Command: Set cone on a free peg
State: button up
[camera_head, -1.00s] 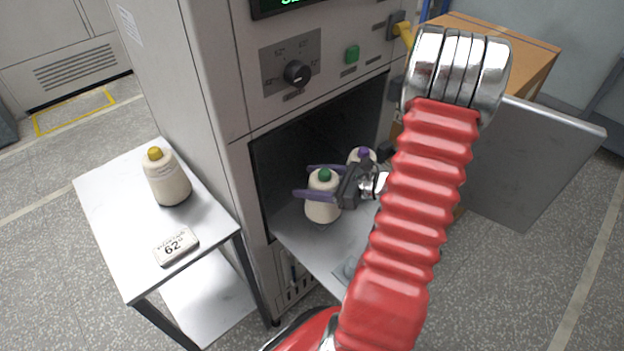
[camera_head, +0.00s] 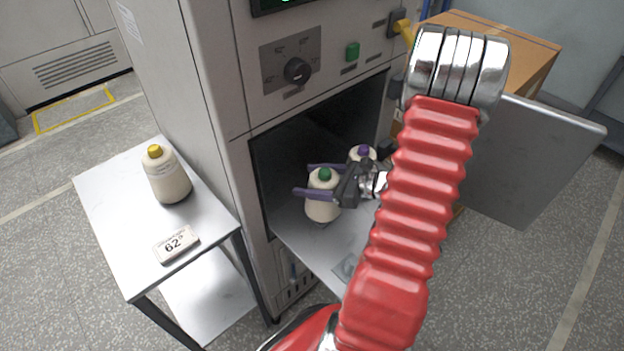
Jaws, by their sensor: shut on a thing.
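My gripper (camera_head: 318,181) is at the mouth of the open cabinet chamber, its two purple fingers on either side of a cream cone with a green top (camera_head: 321,206). It is shut on this cone, which looks upright over the tray (camera_head: 305,245); I cannot tell whether its base touches the tray. A second cone with a purple top (camera_head: 362,153) stands just behind, partly hidden by my gripper. A third cone with a yellow top (camera_head: 168,180) stands on the side table at the left. My arm hides the right part of the tray, and no bare peg shows clearly.
The steel side table (camera_head: 118,215) carries a small sign reading 62 (camera_head: 176,244). The grey cabinet (camera_head: 215,70) has a dial (camera_head: 297,71) and a green button (camera_head: 352,51).

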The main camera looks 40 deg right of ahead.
jog(key=shift+f, duration=0.6)
dwell(0.3)
jog(key=o, duration=1.4)
jog(key=shift+s, duration=0.1)
jog(key=v, duration=1.3)
jog(key=shift+s+d, duration=0.2)
jog(key=shift+s, duration=0.05)
